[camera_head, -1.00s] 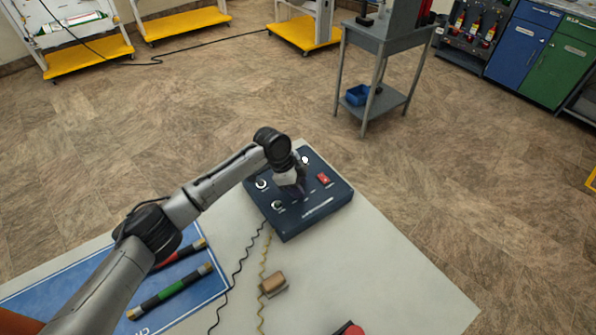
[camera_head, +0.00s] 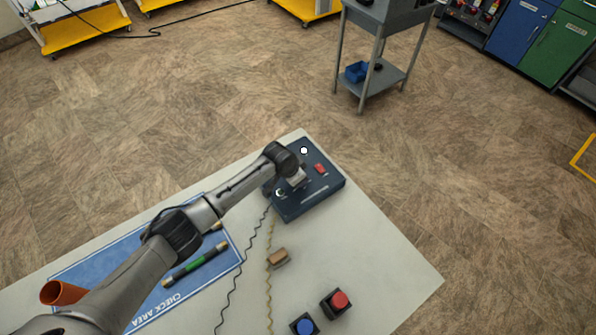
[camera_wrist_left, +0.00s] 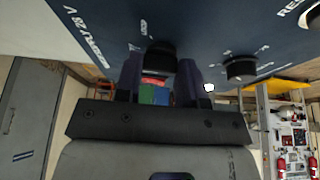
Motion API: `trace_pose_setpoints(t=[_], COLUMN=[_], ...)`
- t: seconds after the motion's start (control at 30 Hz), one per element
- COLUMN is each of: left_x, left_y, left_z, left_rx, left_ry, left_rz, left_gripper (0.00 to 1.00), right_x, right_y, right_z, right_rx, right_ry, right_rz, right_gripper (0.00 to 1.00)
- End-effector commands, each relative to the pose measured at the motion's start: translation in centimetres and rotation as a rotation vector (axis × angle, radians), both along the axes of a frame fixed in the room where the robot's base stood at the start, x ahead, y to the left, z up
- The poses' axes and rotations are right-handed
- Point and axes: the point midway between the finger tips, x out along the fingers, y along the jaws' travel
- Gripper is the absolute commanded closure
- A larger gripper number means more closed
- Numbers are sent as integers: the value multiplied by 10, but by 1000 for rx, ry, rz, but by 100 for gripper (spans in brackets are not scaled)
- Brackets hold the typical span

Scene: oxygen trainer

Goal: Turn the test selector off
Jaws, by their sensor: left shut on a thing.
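The dark blue test box (camera_head: 325,190) lies at the far end of the table, with a red switch (camera_head: 319,168), a white lamp (camera_head: 303,150) and round knobs on its top. My left gripper (camera_wrist_left: 158,72) is at the box. In the left wrist view its two fingers are on either side of a black knob (camera_wrist_left: 158,58), shut on it. A second black knob (camera_wrist_left: 240,68) with tick marks around it is free to the right. The labels are too small or cut off to tell which knob is the test selector. My wrist hides part of the box in the head view.
A blue mat (camera_head: 215,272) with a green-banded cylinder (camera_head: 195,265) lies left on the table. A small brown block (camera_head: 278,258), a red button (camera_head: 340,300) and a blue button (camera_head: 305,325) are nearer. Two coiled cords run from the box.

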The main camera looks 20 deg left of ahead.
Motion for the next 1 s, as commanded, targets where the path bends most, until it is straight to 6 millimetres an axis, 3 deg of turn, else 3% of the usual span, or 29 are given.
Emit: trace_pose_setpoints(t=[0.63, 0.67, 0.9, 1.0], left_x=[1, 1, 1, 0], left_y=[-1, -1, -1, -1], left_z=[2, 2, 1, 1], left_rx=[-4, -4, -1, -1], left_ry=[-4, -4, -2, -2], left_rz=[39, 39, 39, 39], left_gripper=[88, 61, 38, 38], right_x=[0, 0, 0, 0], right_y=[-3, -3, -1, -1], right_z=[7, 7, 7, 7], right_rx=[-11, -10, -4, -3], right_ry=[0, 1, 0, 1], right_rz=[6, 6, 3, 1], right_gripper=[57, 57, 57, 57])
